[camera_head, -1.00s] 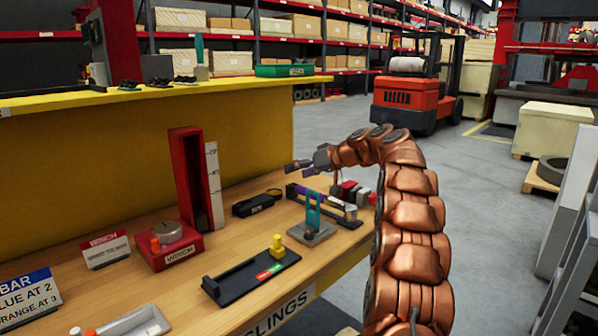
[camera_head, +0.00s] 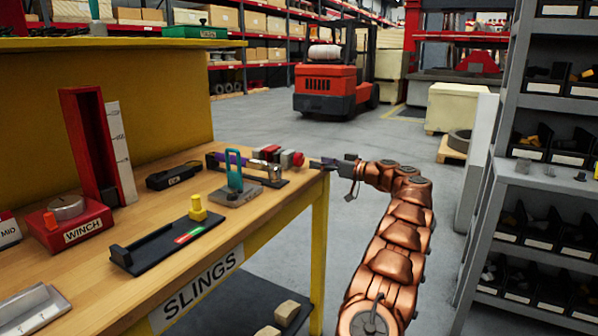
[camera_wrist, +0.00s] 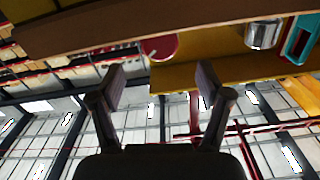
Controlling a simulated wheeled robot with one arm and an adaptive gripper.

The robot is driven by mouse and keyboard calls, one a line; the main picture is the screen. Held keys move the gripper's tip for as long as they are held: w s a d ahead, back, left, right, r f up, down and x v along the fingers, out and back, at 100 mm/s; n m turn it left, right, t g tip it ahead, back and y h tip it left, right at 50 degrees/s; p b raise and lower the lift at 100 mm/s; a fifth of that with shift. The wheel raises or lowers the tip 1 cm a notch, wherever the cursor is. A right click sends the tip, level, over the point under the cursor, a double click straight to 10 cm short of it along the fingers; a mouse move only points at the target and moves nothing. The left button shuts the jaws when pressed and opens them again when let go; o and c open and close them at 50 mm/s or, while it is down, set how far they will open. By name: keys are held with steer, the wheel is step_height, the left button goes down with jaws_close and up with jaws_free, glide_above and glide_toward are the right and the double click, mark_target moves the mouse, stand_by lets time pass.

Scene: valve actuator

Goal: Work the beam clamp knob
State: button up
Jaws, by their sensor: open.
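The beam clamp (camera_head: 250,165) lies at the right end of the bench, with a purple bar, a silver cylinder and dark and red blocks. A red round knob (camera_head: 298,159) sits at its right end. In the wrist view, a red disc (camera_wrist: 161,47), apparently this knob, shows beyond and between my fingers, with the silver cylinder (camera_wrist: 263,35) to its right. My gripper (camera_head: 318,164) is just right of the knob, by the bench's right edge. Its fingers (camera_wrist: 160,80) are apart with nothing between them. I cannot tell the exact gap to the knob.
A teal upright shackle (camera_head: 234,170) stands in front of the clamp. A black slide with a yellow knob (camera_head: 197,208) and a red winch (camera_head: 75,222) are further left on the bench (camera_head: 150,200). A grey bin rack (camera_head: 530,190) stands right of my arm. The floor between is open.

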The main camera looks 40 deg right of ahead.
mark_target(302, 160)
steer(key=shift+p+x, duration=0.4)
steer(key=shift+x, duration=3.5)
steer(key=shift+f, duration=0.15)
steer(key=c, duration=1.2)
